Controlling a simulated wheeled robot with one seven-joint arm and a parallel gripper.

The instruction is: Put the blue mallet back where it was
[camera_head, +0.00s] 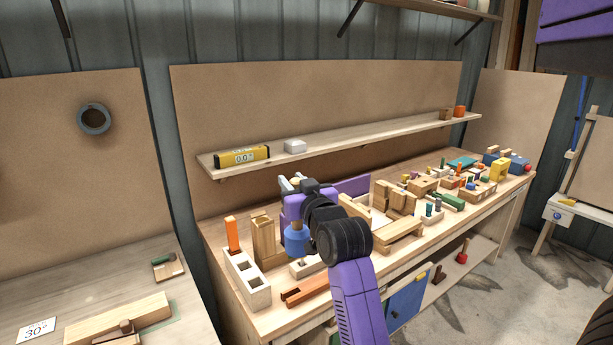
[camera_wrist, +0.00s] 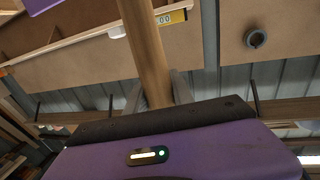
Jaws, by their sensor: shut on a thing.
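The blue mallet's head (camera_head: 296,239) hangs below my gripper (camera_head: 290,185) in the head view, above the left part of the workbench. Its wooden handle (camera_wrist: 146,45) rises between the two fingers in the wrist view and runs out of the picture. My gripper (camera_wrist: 155,95) is shut on this handle. My wrist and arm hide part of the bench behind it. The mallet head seems clear of the bench, but the exact gap cannot be told.
A block with square holes (camera_head: 247,280) and an orange peg (camera_head: 232,235) stand at the bench's left end. Wooden blocks (camera_head: 395,195) and small parts crowd its right side. A shelf (camera_head: 350,138) above carries a yellow level (camera_head: 241,157). A red mallet (camera_head: 462,252) stands on the lower shelf.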

